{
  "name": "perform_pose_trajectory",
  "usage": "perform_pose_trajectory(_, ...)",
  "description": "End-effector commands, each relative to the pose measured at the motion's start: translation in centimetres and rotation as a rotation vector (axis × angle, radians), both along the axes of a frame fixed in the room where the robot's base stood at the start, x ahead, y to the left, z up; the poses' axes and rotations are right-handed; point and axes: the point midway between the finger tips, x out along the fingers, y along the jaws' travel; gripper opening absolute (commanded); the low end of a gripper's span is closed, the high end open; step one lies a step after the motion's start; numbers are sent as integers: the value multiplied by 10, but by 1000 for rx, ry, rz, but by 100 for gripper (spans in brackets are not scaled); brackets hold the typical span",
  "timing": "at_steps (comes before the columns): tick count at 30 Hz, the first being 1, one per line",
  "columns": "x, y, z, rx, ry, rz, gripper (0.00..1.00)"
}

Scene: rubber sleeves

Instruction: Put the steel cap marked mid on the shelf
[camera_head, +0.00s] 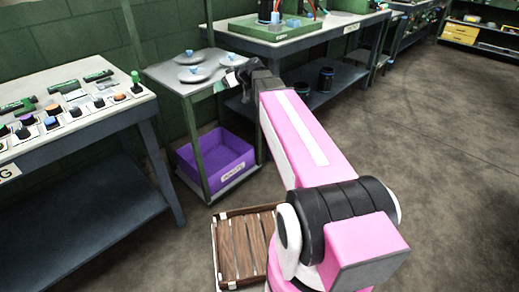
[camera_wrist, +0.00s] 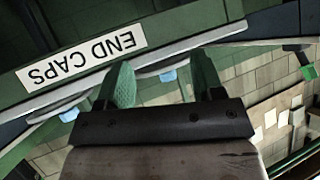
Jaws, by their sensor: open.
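Three round steel caps with blue knobs lie on the top of a small green-framed rack: a back cap (camera_head: 189,57), a front cap (camera_head: 194,75) and a right cap (camera_head: 234,59). I cannot read any mark on them, so I cannot tell which is mid. My gripper (camera_head: 236,79) is at the rack's right edge, small and partly dark in the head view. In the upside-down wrist view its two green fingers (camera_wrist: 163,72) are apart, with a blue knob (camera_wrist: 168,76) showing between them. I cannot tell whether they touch it. Another blue knob (camera_wrist: 69,115) shows at left.
The rack's edge bears a label reading END CAPS (camera_wrist: 82,58). A purple bin (camera_head: 216,165) stands on the rack's lower level. A wooden crate (camera_head: 243,250) is on the floor. Workbenches with parts stand left (camera_head: 60,150) and behind right (camera_head: 300,45). Floor at right is clear.

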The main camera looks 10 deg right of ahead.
Motion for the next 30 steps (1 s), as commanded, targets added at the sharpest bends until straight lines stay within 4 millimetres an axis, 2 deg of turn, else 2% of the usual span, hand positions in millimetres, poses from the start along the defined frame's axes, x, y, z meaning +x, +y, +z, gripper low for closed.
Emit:
perform_pose_trajectory(1,-24,-6,-30,-39,92,-31,61)
perform_pose_trajectory(6,-91,-36,-119,-199,409,-195,61)
perform_pose_trajectory(9,-136,-59,-164,-310,579,-327,61)
perform_pose_trajectory(12,-177,-82,-197,-417,708,-465,61)
perform_pose_trajectory(15,-208,-102,-218,-503,789,-586,61)
perform_pose_trajectory(19,-231,-117,-232,-572,840,-690,61)
perform_pose_trajectory(22,-236,-123,-235,-594,852,-723,61)
perform_pose_trajectory(30,-236,-123,-236,-596,853,-729,61)
